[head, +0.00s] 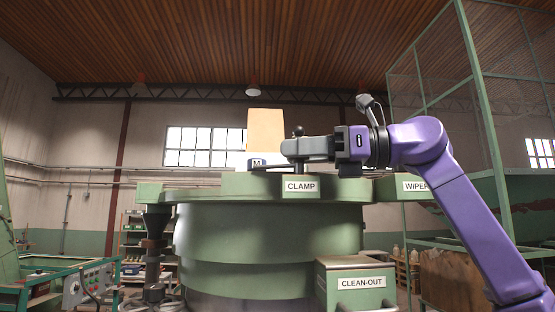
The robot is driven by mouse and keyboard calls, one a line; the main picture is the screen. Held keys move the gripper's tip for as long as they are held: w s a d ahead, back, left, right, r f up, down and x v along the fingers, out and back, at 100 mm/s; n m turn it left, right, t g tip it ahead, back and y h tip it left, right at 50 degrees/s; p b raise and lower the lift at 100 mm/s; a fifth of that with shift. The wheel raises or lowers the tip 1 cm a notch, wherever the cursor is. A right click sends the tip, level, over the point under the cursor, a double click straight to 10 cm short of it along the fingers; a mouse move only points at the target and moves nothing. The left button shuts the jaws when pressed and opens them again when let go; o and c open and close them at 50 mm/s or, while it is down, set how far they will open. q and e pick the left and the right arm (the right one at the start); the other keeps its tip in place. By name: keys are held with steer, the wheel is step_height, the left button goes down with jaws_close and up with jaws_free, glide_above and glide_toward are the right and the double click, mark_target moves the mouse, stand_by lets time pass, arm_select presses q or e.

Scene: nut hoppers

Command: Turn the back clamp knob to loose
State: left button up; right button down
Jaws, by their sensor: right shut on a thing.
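The green hopper (266,232) stands in front of me with a flat top rim. A label reading CLAMP (300,186) is on its front edge. Just above that label, a dark clamp knob with a round ball end (298,131) sticks up. My right gripper (290,147) comes in level from the right and is shut on the clamp knob. Its fingers hide the middle of the knob. I cannot see a marking for the knob's turn position. My left gripper is not in view.
A tan board (266,130) stands upright behind a small block marked M (257,163). A WIPER label (416,186) is to the right, and a CLEAN-OUT box (356,285) is below. A green mesh frame (480,90) rises at the right. A control panel (88,284) is at the lower left.

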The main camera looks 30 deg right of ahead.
steer(key=shift+w+a+f, duration=0.1)
steer(key=shift+w+f, duration=0.05)
steer(key=shift+f, duration=0.1)
steer(key=c, duration=1)
jaws_free()
steer(key=shift+o, duration=1.4)
steer(key=shift+w+a, duration=0.2)
steer(key=shift+w, duration=0.05)
steer(key=b+v, duration=0.1)
steer(key=v, duration=0.9)
steer(key=shift+s+d, duration=0.15)
steer(key=shift+d, duration=0.05)
steer(key=shift+r, duration=0.15)
